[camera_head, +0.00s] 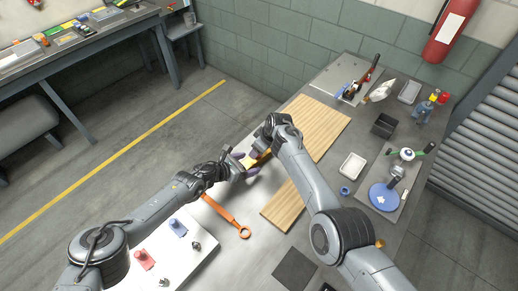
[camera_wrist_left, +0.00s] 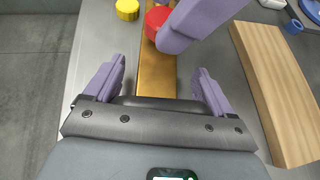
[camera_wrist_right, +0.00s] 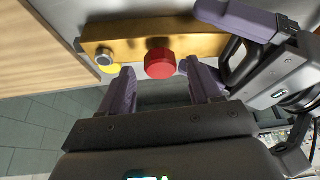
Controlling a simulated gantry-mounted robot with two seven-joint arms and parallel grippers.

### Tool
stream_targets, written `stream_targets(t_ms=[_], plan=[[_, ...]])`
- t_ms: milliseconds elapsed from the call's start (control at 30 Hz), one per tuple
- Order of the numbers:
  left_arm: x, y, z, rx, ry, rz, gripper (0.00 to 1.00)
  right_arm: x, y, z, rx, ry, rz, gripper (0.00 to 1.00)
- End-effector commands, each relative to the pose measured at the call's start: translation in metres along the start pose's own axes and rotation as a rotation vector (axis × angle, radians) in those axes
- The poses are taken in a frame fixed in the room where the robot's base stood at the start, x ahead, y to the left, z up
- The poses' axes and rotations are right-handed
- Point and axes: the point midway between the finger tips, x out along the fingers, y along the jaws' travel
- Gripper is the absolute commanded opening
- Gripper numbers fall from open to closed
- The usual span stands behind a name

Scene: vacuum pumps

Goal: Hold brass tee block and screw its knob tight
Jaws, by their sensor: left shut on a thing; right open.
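The brass tee block (camera_wrist_right: 140,38) is a long golden bar with a red knob (camera_wrist_right: 160,64) on its side and a silver round fitting (camera_wrist_right: 103,56) near one end. My left gripper (camera_head: 246,166) is shut on the block, which also shows between its purple fingers in the left wrist view (camera_wrist_left: 156,72). My right gripper (camera_wrist_right: 163,82) is open, with the red knob just ahead of and between its fingertips; whether they touch it I cannot tell. One right finger crosses the knob in the left wrist view (camera_wrist_left: 155,22). My right arm hides most of this in the head view.
A yellow round piece (camera_wrist_left: 127,10) shows beside the block. A wooden board (camera_head: 325,115) lies close by on the metal bench. An orange wrench (camera_head: 226,217), a black mat (camera_head: 295,268), a white tray (camera_head: 352,166) and a black bin (camera_head: 384,125) lie around.

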Motion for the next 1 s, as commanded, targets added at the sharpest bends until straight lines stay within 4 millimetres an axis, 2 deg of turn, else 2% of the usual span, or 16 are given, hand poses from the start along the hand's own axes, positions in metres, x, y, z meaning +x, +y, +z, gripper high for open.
stream_targets(t_ms=[600, 933, 967, 1000], plan=[[0.0, 0.0, 0.0003, 0.0, 0.0, 0.0, 0.67, 0.0064, -0.0012, 0.0007, 0.001, 0.0, -0.001, 0.61], [0.0, 0.0, 0.0003, 0.0, -0.001, 0.0, 0.67, 0.0063, -0.0012, 0.0008, 0.001, 0.0, -0.001, 0.11], [0.0, 0.0, 0.0004, 0.0, -0.001, 0.0, 0.67, 0.0063, -0.0012, 0.0007, 0.001, 0.0, -0.001, 0.07], [0.0, -0.0001, 0.0004, 0.0, -0.001, 0.0, 0.67, 0.0063, -0.0012, 0.0007, 0.001, 0.0, -0.001, 0.07]])
